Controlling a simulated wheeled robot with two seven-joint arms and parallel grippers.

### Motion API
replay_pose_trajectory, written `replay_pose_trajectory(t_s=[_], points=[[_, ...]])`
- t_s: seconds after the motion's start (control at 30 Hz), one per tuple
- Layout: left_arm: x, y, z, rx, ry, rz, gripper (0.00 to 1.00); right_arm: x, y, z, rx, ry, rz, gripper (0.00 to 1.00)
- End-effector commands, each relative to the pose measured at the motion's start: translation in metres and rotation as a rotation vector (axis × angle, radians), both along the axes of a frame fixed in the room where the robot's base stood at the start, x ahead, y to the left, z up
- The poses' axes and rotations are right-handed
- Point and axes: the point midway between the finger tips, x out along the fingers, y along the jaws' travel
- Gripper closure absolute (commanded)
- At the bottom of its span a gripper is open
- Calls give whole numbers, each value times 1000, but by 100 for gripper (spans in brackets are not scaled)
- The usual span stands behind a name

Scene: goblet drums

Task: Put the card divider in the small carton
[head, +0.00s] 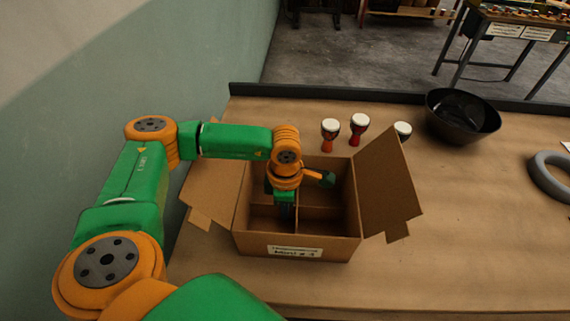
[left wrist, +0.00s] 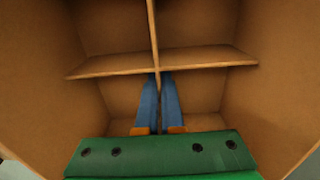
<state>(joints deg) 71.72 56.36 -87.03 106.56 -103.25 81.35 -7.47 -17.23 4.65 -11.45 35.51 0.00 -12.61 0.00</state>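The small carton (head: 340,248) is an open brown cardboard box with a label on its front, standing on the table. The card divider (head: 318,211) is a cross of brown card inside the carton, parting it into compartments. In the left wrist view the divider (left wrist: 205,59) reaches towards the carton walls (left wrist: 275,75). My left gripper (head: 286,215) points down into the carton. Its blue fingers (left wrist: 159,85) lie close on either side of one divider panel and look shut on it. The divider's lower edge is hidden. My right gripper is not in view.
The carton's flaps (head: 391,190) spread out to the left and right. Small goblet drums (head: 359,128) stand behind it. A black bowl (head: 462,118) and a grey ring (head: 548,178) are to the right. The table's right front is clear.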

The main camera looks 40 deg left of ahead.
Motion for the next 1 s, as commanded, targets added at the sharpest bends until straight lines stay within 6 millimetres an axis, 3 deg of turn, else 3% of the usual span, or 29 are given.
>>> replay_pose_trajectory(t_s=[0.1, 0.23, 0.47, 0.6, 1.0], points=[[0, 0, -4, 0, 0, 0, 100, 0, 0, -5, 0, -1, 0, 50], [0, 0, -2, 0, 0, 0, 66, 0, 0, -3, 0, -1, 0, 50], [0, 0, -2, 0, 0, 0, 66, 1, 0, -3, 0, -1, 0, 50], [1, 0, 8, -1, -4, 1, 66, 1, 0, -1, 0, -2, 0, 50], [1, -1, 107, -1, -4, -2, 66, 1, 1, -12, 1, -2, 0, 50]])
